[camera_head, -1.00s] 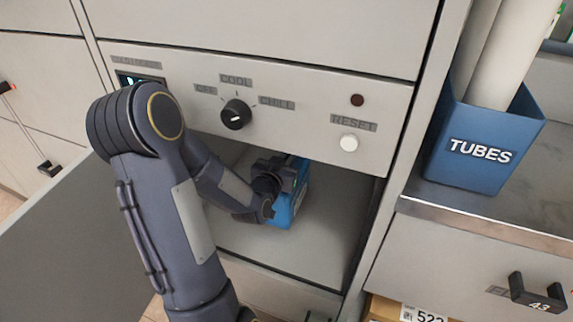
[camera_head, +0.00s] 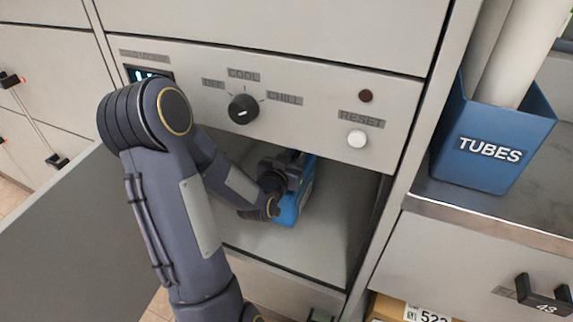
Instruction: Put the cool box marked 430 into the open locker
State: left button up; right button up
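The open locker (camera_head: 325,245) is a grey compartment below a control panel, with its door (camera_head: 75,245) swung out to the left. A blue box (camera_head: 293,203) stands inside on the locker floor; its marking cannot be read from here. My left arm reaches into the locker, and my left gripper (camera_head: 277,192) is at the box's left side. The wrist hides the fingers, so I cannot tell whether they grip the box. My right gripper is not in view.
The panel above the opening has a dial (camera_head: 243,109), a white reset button (camera_head: 357,139) and a dark lamp (camera_head: 365,96). A blue TUBES bin (camera_head: 489,150) stands on the counter at right. A cardboard box marked 522 (camera_head: 390,309) is below.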

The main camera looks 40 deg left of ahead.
pick_arm(q)
jog(key=p+v, duration=0.1)
jog(key=v, duration=1.1)
jog(key=s+d+r+m+g+h, duration=0.1)
jog(key=s+d+g+h, duration=0.3)
jog(key=d, duration=0.4)
jog(key=s+d+r+m+g+h, duration=0.1)
jog(key=s+d+g+h, duration=0.3)
jog(key=s+d, duration=0.4)
jog(key=shift+s+d+r+g+h, duration=0.45)
jog(key=shift+r+g, duration=0.3)
jog(key=shift+g, duration=0.15)
jog(key=shift+r, duration=0.15)
notch_tip(320, 180, up, 35)
jog(key=p, duration=3.5)
